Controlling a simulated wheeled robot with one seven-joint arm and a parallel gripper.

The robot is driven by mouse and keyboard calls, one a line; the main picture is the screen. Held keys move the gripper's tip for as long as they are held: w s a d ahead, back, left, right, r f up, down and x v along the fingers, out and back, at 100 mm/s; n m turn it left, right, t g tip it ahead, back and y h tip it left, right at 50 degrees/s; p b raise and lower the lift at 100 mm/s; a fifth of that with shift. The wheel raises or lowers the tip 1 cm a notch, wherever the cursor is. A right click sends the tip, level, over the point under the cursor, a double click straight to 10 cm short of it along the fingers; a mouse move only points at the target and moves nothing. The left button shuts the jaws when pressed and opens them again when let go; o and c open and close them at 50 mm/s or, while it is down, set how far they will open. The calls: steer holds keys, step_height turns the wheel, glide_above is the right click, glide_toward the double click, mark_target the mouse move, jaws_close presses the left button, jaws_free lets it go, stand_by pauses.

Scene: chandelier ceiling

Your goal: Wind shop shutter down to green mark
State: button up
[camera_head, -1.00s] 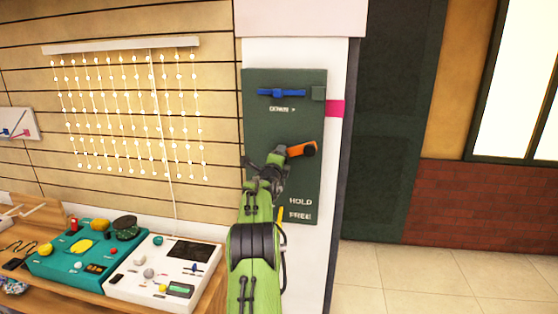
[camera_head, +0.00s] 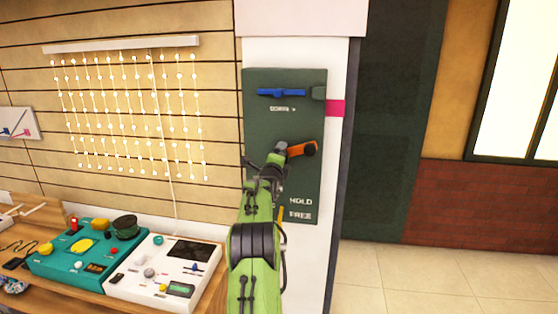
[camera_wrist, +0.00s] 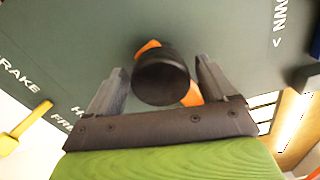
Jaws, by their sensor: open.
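A dark green winder panel (camera_head: 262,130) is fixed to a white pillar. On it is an orange crank arm (camera_head: 297,151) with a black knob. In the wrist view the black knob (camera_wrist: 162,77) is between my two fingers, with gaps at both sides, and the orange arm (camera_wrist: 148,46) shows behind it. My gripper (camera_head: 268,161) is open at the crank's left end in the head view; the wrist view shows its fingers (camera_wrist: 158,82) apart. A yellow brake lever (camera_head: 281,214) is near the HOLD and FREE labels; its yellow end (camera_wrist: 9,144) shows in the wrist view. No green mark is identifiable.
A blue bar (camera_head: 281,93) is above the DOWN label on the panel. A pink strip (camera_head: 335,108) is on the pillar's right. A counter at lower left holds a teal box (camera_head: 60,268) and a white box (camera_head: 135,290). The tiled floor at right is clear.

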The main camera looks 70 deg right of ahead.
steer(key=shift+a, duration=0.1)
steer(key=s+a+b, duration=0.2)
steer(key=a+b, duration=0.1)
steer(key=a, duration=1.2)
steer(key=shift+s+a, duration=0.2)
steer(key=shift+s, duration=0.05)
